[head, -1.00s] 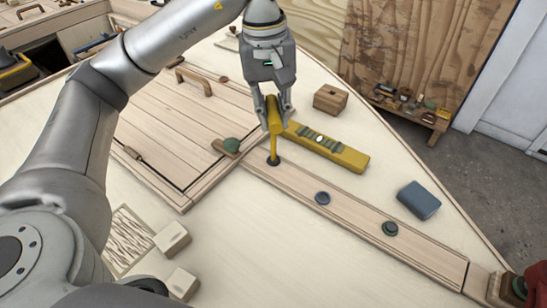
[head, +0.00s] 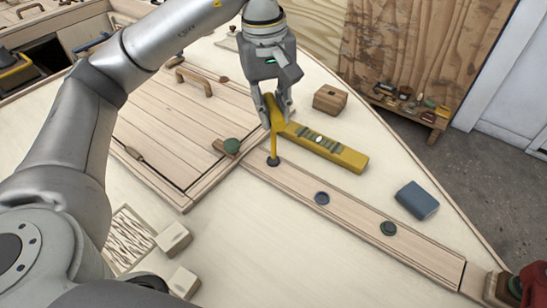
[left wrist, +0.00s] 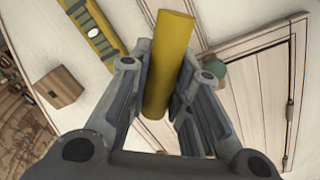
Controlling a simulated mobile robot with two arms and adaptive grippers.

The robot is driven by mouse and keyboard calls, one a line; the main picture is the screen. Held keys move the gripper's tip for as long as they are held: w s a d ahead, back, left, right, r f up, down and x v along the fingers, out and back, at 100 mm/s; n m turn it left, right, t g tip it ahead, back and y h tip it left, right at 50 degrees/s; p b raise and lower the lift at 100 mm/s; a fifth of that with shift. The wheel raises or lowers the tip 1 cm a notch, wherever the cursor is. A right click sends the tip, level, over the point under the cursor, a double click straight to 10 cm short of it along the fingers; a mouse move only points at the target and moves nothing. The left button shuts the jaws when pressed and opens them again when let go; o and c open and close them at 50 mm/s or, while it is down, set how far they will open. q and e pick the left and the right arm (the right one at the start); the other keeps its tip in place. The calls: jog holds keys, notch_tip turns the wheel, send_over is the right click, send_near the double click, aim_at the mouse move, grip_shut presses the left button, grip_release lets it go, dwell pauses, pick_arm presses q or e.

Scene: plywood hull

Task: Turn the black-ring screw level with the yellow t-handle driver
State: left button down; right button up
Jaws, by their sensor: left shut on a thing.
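In the left wrist view the yellow handle (left wrist: 170,65) lies between the two fingers. The screw is hidden in that view, and its exact angle is too small to tell. A blue-ring screw (head: 322,198) and a green-ring screw (head: 389,229) sit further along the strip.
A yellow spirit level (head: 330,150) lies close to the right of the driver. A wooden block (head: 330,99), a blue box (head: 417,200) and a green knob (head: 232,146) by the hatch (head: 180,130) are around. Pale blocks (head: 173,238) lie at the front left.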

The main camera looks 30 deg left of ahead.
pick_arm(q)
jog(key=shift+s+n, duration=0.1)
jog(key=shift+n, duration=1.1)
jog(key=n, duration=0.3)
jog(key=shift+s+a+r+p, duration=0.1)
jog(key=shift+s+p, duration=0.1)
jog(key=shift+p, duration=0.1)
jog(key=n, duration=0.2)
jog(key=n+p, duration=0.1)
jog(key=n, duration=0.4)
jog(key=shift+s+a+n+y, duration=0.1)
jog(key=shift+s+n+y, duration=0.2)
jog(key=shift+y, duration=0.1)
pick_arm(e)
jog(key=s+f, duration=0.4)
jog(key=s, duration=0.2)
jog(key=shift+s+d+f+g, duration=0.2)
jog(key=shift+d+g, duration=0.1)
jog(key=shift+d, duration=0.15)
jog(key=shift+w+r, duration=0.1)
jog(key=shift+w, duration=0.25)
jog(key=shift+w+d+r, duration=0.1)
jog(key=shift+w+d, duration=0.15)
jog(key=shift+w, duration=0.05)
pick_arm(q)
jog(key=shift+f, duration=0.4)
pick_arm(e)
jog(key=shift+w+r, duration=0.15)
jog(key=shift+r, duration=0.05)
